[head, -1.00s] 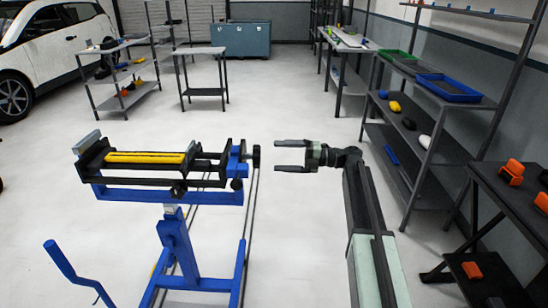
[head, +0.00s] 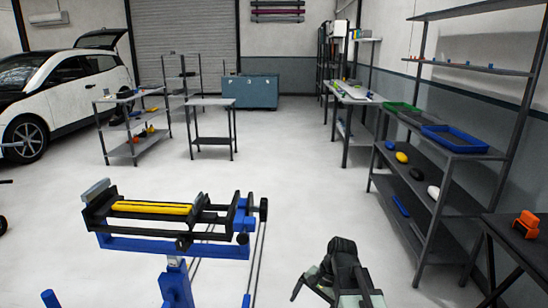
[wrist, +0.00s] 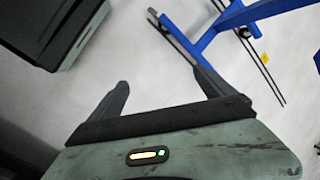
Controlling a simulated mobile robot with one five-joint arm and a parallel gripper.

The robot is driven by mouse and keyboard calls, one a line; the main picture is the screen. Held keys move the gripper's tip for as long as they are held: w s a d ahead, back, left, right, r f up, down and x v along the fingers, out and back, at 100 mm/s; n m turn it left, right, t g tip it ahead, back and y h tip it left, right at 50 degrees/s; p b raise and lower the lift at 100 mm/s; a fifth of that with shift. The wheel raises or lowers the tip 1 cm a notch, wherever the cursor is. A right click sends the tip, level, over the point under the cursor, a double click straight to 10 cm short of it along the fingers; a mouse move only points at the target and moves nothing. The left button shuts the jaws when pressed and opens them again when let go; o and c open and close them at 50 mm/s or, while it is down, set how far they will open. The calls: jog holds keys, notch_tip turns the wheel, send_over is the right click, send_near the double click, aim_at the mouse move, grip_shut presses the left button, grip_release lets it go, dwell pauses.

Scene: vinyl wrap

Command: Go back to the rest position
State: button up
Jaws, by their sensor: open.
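My gripper (head: 308,284) is low in the head view, right of the blue stand and close to my body. My folded arm partly hides it. In the wrist view my gripper (wrist: 160,78) shows two dark fingers spread apart with only pale floor between them. It holds nothing. The blue stand (head: 175,245) carries a black clamp with a yellow bar (head: 152,208) and stands to the left, apart from my gripper. Blue legs of the stand (wrist: 205,35) also show at the top of the wrist view.
A dark shelf rack (head: 425,215) with a blue tray (head: 455,138) and a green tray (head: 402,107) stands at right. A dark table with an orange tool (head: 526,223) is at lower right. A white car (head: 75,75) is at back left. The middle floor (head: 315,205) is clear.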

jog(key=s+d+f+n+h, duration=0.1)
jog(key=s+d+n+h, duration=0.35)
jog(key=n, duration=0.25)
notch_tip(320, 180, up, 17)
jog(key=d+p, duration=0.1)
jog(key=p, duration=1.6)
jog(key=shift+y, duration=0.35)
